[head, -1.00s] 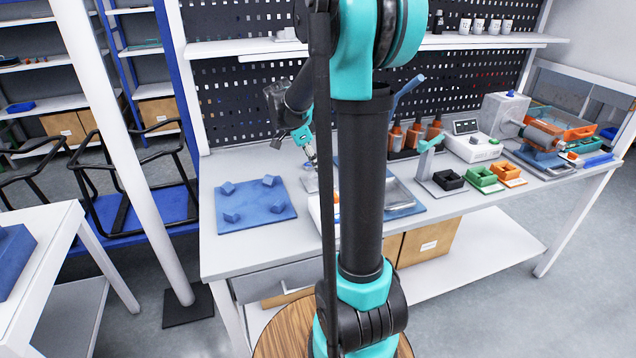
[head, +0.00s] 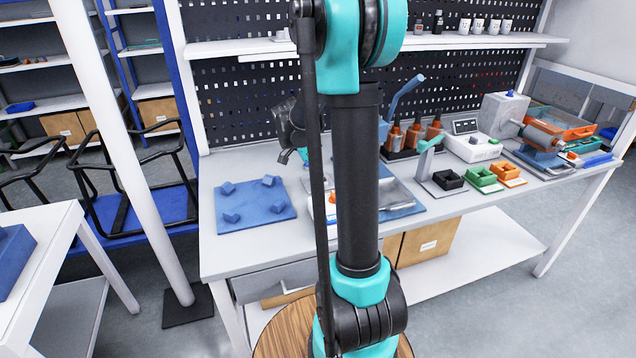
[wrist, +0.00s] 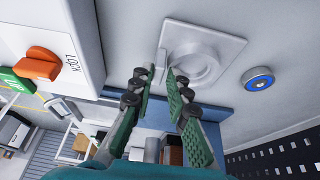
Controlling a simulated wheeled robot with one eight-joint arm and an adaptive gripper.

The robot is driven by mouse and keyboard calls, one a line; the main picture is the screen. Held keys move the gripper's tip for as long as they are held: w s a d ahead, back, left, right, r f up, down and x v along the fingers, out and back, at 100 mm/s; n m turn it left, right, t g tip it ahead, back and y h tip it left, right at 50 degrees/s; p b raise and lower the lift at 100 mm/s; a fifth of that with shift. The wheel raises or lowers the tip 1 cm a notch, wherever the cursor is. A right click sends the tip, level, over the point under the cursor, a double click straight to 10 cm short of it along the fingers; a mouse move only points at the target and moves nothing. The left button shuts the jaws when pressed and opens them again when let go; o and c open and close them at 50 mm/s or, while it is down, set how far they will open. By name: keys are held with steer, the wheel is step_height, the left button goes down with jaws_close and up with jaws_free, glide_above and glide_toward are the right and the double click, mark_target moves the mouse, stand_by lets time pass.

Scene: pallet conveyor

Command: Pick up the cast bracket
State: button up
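The cast bracket, a pale grey square plate with a round raised ring (wrist: 215,42), lies on the bench in the upper middle of the wrist view. My gripper (wrist: 157,76) is open and empty, its green-padded fingers pointing at the bracket. The right fingertip overlaps the ring's lower left edge in the picture; I cannot tell whether it touches.
In the wrist view, a white box with an orange knob (wrist: 40,65) stands left of the bracket, and a blue-centred disc (wrist: 257,78) lies to its right. In the head view, a blue fixture plate (head: 256,205) lies at the bench's left; brown-orange bottles (head: 413,137) stand behind.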

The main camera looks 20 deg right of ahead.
jaws_close()
steer(key=shift+r, duration=0.1)
step_height(320, 180, up, 20)
stand_by(0.8)
stand_by(0.5)
